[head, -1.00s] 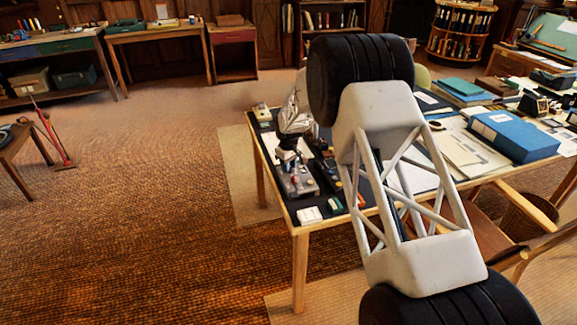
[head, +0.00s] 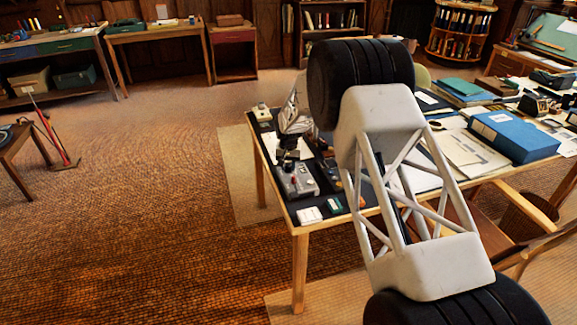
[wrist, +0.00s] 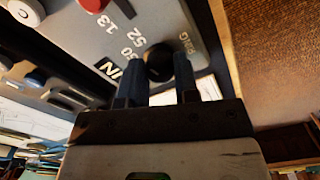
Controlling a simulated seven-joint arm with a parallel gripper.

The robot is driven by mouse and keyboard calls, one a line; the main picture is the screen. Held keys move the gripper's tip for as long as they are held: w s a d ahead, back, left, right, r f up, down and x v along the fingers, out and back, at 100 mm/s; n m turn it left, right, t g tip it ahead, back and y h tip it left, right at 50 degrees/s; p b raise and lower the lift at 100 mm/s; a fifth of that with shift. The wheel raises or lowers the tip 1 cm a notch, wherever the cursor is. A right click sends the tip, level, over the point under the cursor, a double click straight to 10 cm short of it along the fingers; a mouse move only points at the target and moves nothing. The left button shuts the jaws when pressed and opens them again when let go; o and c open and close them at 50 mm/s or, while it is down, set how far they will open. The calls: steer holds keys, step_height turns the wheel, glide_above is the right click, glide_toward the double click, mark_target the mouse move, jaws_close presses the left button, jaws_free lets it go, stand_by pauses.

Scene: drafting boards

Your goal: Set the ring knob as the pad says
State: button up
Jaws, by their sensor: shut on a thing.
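A grey control box (head: 298,181) lies on the dark-covered left end of the table. In the wrist view its face shows upside down, with a black round knob (wrist: 158,66) beside the printed word RING. In the head view my gripper (head: 288,155) is small, at the box's far end. I cannot read any pad's writing.
A red knob (wrist: 92,4) sits further along the box. A white card (head: 309,215) and a green-and-white item (head: 333,204) lie near the table's front edge. Dark instruments (wrist: 50,85) lie beside the box.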

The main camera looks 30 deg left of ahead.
mark_target(289, 166)
steer(key=shift+m, duration=0.4)
steer(key=o, duration=0.9)
steer(key=shift+o, duration=0.2)
steer(key=shift+r, duration=0.15)
steer(key=shift+r, duration=3.8)
